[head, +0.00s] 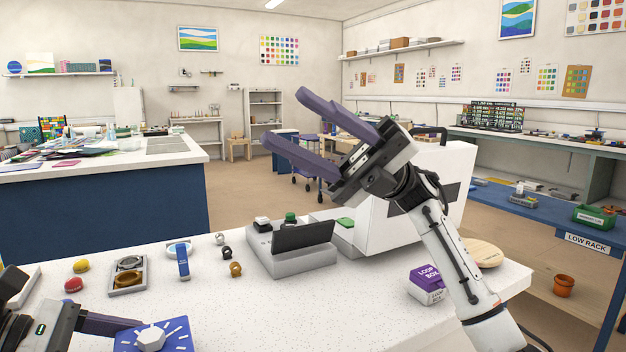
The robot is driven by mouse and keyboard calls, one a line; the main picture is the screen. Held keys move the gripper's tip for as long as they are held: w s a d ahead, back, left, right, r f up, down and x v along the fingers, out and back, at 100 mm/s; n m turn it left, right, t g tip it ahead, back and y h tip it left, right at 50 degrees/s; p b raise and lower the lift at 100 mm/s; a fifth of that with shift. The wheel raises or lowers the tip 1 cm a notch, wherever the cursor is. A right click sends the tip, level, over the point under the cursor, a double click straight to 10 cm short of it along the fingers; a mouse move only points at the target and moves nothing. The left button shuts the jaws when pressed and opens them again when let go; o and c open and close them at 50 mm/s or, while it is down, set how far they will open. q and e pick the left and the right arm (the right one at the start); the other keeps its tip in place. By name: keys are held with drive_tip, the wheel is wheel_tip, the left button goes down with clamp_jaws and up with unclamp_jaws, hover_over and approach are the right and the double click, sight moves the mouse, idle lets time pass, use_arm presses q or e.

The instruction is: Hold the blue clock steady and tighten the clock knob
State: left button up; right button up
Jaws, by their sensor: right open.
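The blue clock (179,337) lies at the bottom edge of the head view, partly cut off. It has white marks around a white faceted knob (151,338). My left gripper (110,323) comes in from the lower left. One purple finger reaches the clock's left edge; the other finger is hidden or out of frame, so its grip is unclear. My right gripper (286,118) is raised high above the table, to the upper right of the clock. Its two purple fingers are spread apart, pointing up and left, with nothing between them.
On the white table are a grey device with a dark screen (304,236), a tray with rings (127,277), red and yellow buttons (74,285), small knobs (236,269) and a purple-topped loop box (427,283). A white kiln-like box (375,225) stands behind my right arm.

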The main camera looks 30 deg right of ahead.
drive_tip(key=shift+d+y, duration=0.3)
drive_tip(key=shift+d, duration=0.4)
drive_tip(key=s+a+f+n+g+h, duration=0.1)
drive_tip(key=s+a+f+n+h, duration=0.15)
drive_tip(key=a+n+h, duration=0.45)
drive_tip(key=s+a+f+n+h, duration=0.2)
drive_tip(key=a+f+n+h, duration=0.15)
drive_tip(key=a+n, duration=0.85)
drive_tip(key=n+t+h, duration=0.7)
drive_tip(key=n+h, duration=0.4)
drive_tip(key=n, duration=0.5)
approach(152, 335)
drive_tip(key=x, duration=0.7)
drive_tip(key=shift+f, duration=0.3)
